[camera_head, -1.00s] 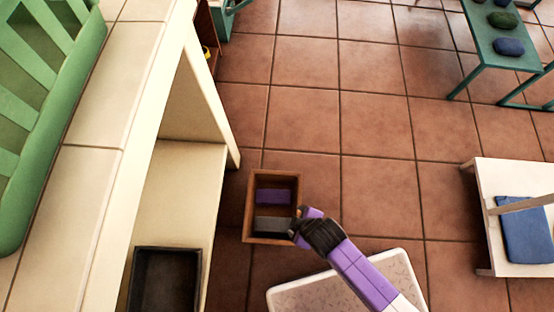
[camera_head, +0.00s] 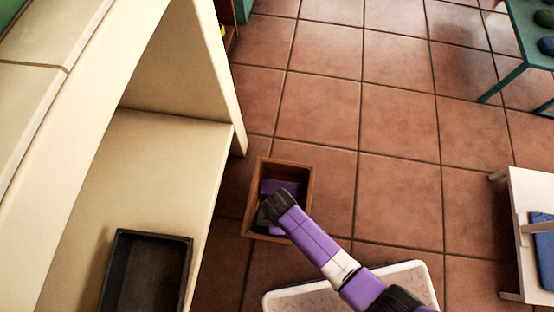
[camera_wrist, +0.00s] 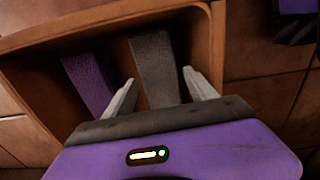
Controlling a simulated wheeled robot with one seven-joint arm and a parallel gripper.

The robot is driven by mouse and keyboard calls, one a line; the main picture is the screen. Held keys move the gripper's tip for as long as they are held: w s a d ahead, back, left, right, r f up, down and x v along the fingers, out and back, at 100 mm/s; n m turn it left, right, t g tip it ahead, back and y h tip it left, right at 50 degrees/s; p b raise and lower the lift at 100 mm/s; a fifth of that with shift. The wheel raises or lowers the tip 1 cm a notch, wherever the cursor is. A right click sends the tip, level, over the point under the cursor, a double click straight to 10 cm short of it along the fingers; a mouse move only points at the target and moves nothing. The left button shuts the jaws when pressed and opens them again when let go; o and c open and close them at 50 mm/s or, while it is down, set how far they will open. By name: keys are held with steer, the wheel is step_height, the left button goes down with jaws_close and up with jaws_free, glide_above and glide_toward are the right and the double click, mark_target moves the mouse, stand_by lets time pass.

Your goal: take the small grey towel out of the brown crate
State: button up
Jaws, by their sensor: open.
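The brown crate (camera_head: 307,200) stands on the tiled floor beside the pale shelf unit, and its rim also shows in the wrist view (camera_wrist: 110,20). The small grey towel (camera_wrist: 155,62) lies inside it, clear in the wrist view; in the head view my arm hides it. A purple towel (camera_wrist: 88,80) lies in the crate to its left, and part of it shows in the head view (camera_head: 270,187). My gripper (camera_wrist: 160,88) is open over the crate, its two fingers on either side of the grey towel. I cannot tell whether they touch it.
A dark tray (camera_head: 150,275) stands on the shelf (camera_head: 150,165) at left. A white speckled board (camera_head: 300,299) lies on the floor below my arm. A white stand (camera_head: 530,215) with a blue towel is at right. Tiled floor (camera_head: 390,130) is free beyond the crate.

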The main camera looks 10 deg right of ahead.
step_height(320, 180, down, 4)
steer(key=shift+r+b, duration=0.1)
steer(key=shift+b, duration=1)
steer(key=shift+r, duration=0.1)
steer(key=c, duration=1.3)
